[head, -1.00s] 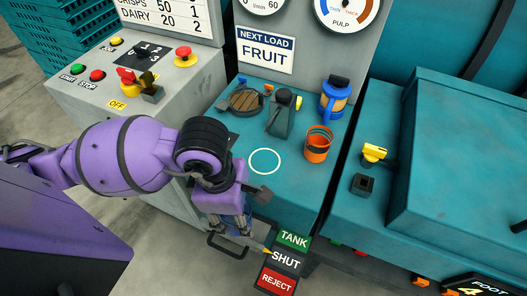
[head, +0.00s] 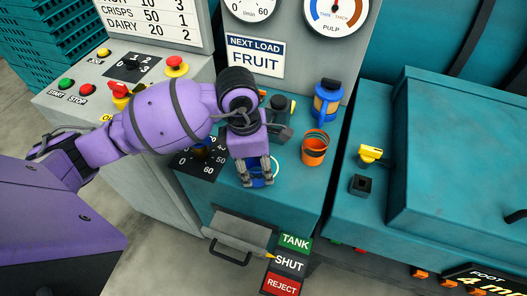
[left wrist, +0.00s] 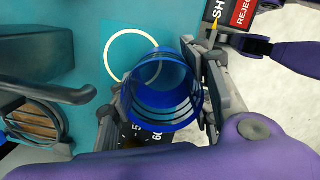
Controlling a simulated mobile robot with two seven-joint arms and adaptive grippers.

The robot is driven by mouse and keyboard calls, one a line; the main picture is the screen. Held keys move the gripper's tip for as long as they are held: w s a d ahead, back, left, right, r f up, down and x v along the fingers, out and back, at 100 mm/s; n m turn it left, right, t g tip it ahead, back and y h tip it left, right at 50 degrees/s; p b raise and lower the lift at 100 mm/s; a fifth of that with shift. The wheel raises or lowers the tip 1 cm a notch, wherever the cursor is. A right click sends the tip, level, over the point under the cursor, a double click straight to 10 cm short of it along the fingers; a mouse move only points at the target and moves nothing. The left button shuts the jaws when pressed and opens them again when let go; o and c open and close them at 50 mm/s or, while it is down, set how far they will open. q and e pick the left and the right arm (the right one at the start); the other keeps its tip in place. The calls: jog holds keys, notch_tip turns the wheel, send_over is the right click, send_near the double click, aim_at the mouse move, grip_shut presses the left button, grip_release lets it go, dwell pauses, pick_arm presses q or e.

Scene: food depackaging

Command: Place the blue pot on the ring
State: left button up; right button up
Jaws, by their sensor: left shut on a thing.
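The blue pot (left wrist: 165,92) is an open, see-through blue cylinder. My left gripper (head: 256,182) is shut on it, with a finger on each side in the left wrist view. The ring (head: 276,170) is a thin white circle on the teal counter, mostly hidden by the gripper there. In the left wrist view, the ring (left wrist: 107,52) shows beside the pot, whose rim overlaps its right edge. I cannot tell the pot's height above the counter. My right gripper is not in view.
An orange pot (head: 314,150) and a blue-and-orange container (head: 327,100) stand right of the ring. A dark grey device (head: 281,120) stands behind it. A black dial plate (head: 205,160) is to the left. A handled drawer (head: 235,245) and the TANK/SHUT/REJECT labels (head: 290,264) are below the counter's front edge.

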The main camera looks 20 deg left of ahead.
pick_arm(q)
jog(key=w, duration=0.5)
jog(key=shift+w+d, duration=0.1)
jog(key=shift+w, duration=0.1)
jog(key=shift+f, duration=0.75)
jog(key=shift+f, duration=0.15)
jog(key=o, duration=1.1)
jog(key=r, duration=0.4)
jog(key=a+r, duration=0.1)
jog(key=r, duration=0.7)
jog(key=shift+s+a+r, duration=0.15)
jog(key=shift+s, duration=0.15)
